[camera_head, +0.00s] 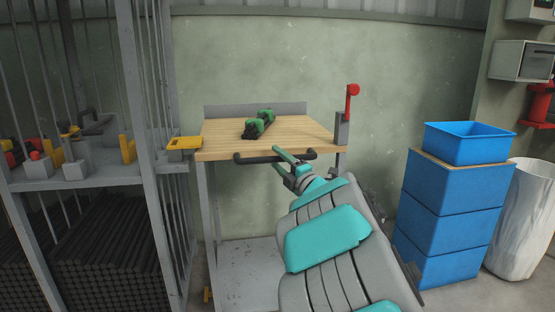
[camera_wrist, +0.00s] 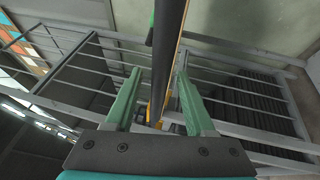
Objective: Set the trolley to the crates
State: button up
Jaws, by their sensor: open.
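The trolley (camera_head: 222,143) has a wooden top, a grey back lip and grey legs, and stands against the wall in the head view. A black handle (camera_head: 247,158) runs along its front edge. My gripper (camera_head: 283,160) is open at the right part of this handle. In the wrist view, a dark bar (camera_wrist: 169,30) with a wood-coloured edge shows between the two green fingers (camera_wrist: 160,98); I cannot tell whether they touch it. The blue crates (camera_head: 455,185) stand stacked to the right of the trolley, the top one open and empty-looking.
A green and black tool (camera_head: 262,122) lies on the trolley top. A red-knobbed lever (camera_head: 351,100) rises at its right corner. A whitish bin (camera_head: 522,215) stands right of the crates.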

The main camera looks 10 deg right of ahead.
jog(key=shift+w+a, duration=0.15)
jog(key=shift+w, duration=0.15)
grip_shut()
dwell(0.3)
dwell(1.0)
